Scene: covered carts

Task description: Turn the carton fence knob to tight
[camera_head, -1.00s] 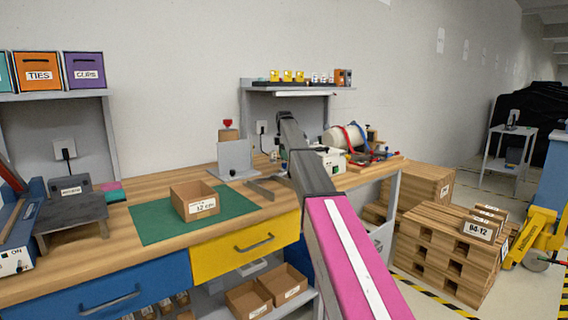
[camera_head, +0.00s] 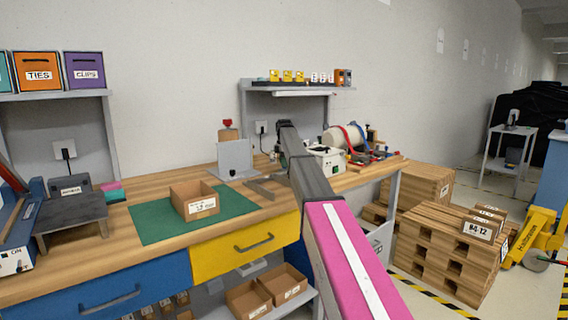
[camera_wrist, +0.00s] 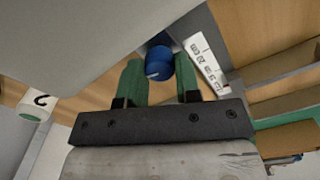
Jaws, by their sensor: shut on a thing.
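The blue fence knob (camera_wrist: 158,62) shows in the wrist view between the two green fingertips of my gripper (camera_wrist: 159,72), which is shut on it. Its marks and turned position cannot be read. A large grey plate, which looks like the carton fence (camera_wrist: 75,35), fills the upper left of the wrist view beside the knob. In the head view the grey upright fence (camera_head: 235,157) stands on the wooden bench, left of my arm. The knob and my gripper are hidden there.
A white scale strip (camera_wrist: 205,62) lies right of the knob. On the bench, an open carton (camera_head: 194,203) sits on a green mat (camera_head: 150,222), and a white control box (camera_head: 326,159) stands right of my arm. A shelf (camera_head: 290,88) hangs behind.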

